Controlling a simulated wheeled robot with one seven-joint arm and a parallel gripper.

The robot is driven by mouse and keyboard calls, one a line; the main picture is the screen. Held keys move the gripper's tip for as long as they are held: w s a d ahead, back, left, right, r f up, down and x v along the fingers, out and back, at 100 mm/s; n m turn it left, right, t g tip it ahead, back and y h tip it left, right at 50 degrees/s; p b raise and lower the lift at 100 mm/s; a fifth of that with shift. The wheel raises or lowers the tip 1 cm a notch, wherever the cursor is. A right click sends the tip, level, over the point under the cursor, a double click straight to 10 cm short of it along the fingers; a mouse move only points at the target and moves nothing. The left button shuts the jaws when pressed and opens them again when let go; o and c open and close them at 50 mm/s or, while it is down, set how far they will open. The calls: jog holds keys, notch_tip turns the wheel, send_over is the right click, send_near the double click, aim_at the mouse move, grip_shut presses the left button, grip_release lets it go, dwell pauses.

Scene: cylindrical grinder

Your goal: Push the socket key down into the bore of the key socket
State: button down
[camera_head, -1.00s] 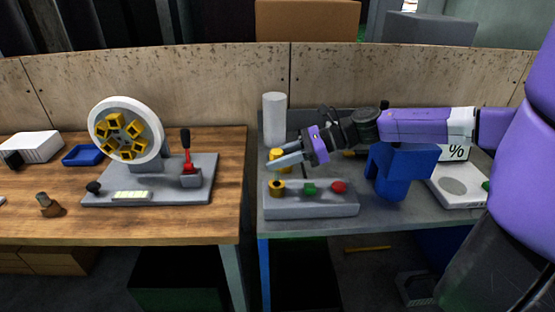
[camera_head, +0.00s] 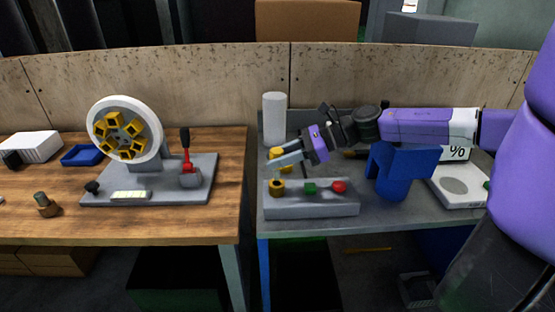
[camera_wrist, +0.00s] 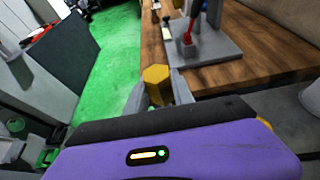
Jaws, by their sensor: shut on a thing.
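My gripper (camera_head: 275,160) reaches in from the right above the grey control block and is shut on the socket key. The key's yellow hexagonal head (camera_wrist: 157,82) shows between the two fingers in the wrist view. In the head view only some yellow of the key (camera_head: 277,152) shows at the fingertips; its lower end cannot be made out. The key socket (camera_head: 277,188) is a yellow ring with a dark bore at the left end of the block (camera_head: 315,208). The key appears above the socket, with a visible gap; exact alignment cannot be told.
A green button (camera_head: 310,188) and a red button (camera_head: 339,187) sit right of the socket. A white cylinder (camera_head: 274,118) stands behind, a blue holder (camera_head: 398,175) to the right. The grinder disc (camera_head: 124,128) and red lever (camera_head: 187,163) stand on the left wooden table.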

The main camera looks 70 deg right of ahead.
aim_at(278, 171)
jog(key=shift+f+b, duration=2.1)
jog(key=shift+f, duration=0.2)
jog(key=c, duration=1)
grip_release()
jog(key=shift+r, duration=0.1)
notch_tip(278, 171, up, 20)
jog(key=shift+f+b, duration=0.1)
jog(key=shift+b, duration=0.35)
